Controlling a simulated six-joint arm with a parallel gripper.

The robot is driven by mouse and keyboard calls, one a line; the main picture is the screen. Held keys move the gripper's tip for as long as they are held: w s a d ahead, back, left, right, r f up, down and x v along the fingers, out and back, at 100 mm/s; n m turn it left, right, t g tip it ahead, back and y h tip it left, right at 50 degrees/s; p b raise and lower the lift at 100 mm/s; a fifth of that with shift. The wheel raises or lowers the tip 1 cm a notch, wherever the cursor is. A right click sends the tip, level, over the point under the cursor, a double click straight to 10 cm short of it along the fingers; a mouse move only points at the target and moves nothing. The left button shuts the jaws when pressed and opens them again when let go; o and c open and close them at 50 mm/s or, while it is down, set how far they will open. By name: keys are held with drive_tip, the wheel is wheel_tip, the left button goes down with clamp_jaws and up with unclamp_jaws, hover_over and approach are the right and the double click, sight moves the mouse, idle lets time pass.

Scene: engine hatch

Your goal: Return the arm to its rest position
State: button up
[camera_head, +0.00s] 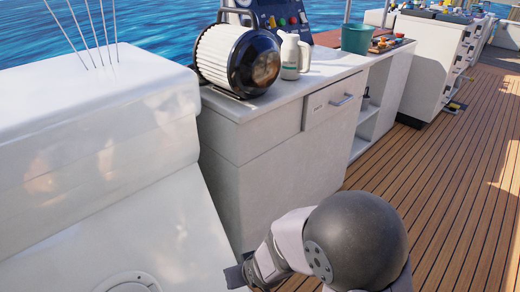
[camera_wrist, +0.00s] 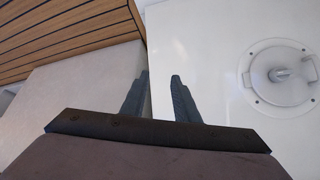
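My gripper (camera_wrist: 160,82) shows in the wrist view with its two dark fingers apart and nothing between them. It hangs over the edge between a white panel (camera_wrist: 200,40) and a light grey cabinet side (camera_wrist: 90,85). A round hatch (camera_wrist: 280,75) with a central knob is set in the panel to the right of the fingers, apart from them. In the head view my arm is folded at the lower middle. The gripper's end there is mostly cut off or hidden at the bottom edge.
A white cabinet (camera_head: 265,190) carries a ribbed drum-shaped machine (camera_head: 220,55), a white jug (camera_head: 290,58) and a green bucket (camera_head: 356,38). A white housing (camera_head: 90,120) stands at left. The wooden deck (camera_head: 450,170) at right is clear.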

drive_tip(key=s+d+r+m+g+h+p, duration=0.25)
drive_tip(key=s+d+r, duration=0.4)
drive_tip(key=d, duration=0.35)
drive_tip(key=s+d+r+m+g+h+p, duration=0.1)
drive_tip(key=s+d+r+m+g+p, duration=0.15)
drive_tip(key=s+d+r, duration=0.6)
wheel_tip(320, 180, up, 34)
drive_tip(key=w+d+p, duration=0.1)
drive_tip(key=p, duration=3.6)
drive_tip(key=shift+w+d+n, duration=0.25)
drive_tip(key=shift+w+n, duration=0.1)
drive_tip(key=shift+n, duration=0.05)
drive_tip(key=shift+f+y, duration=0.2)
drive_tip(key=shift+y, duration=0.05)
wheel_tip(320, 180, down, 62)
drive_tip(key=b, duration=6.2)
drive_tip(key=shift+r, duration=0.15)
drive_tip(key=shift+o, duration=0.2)
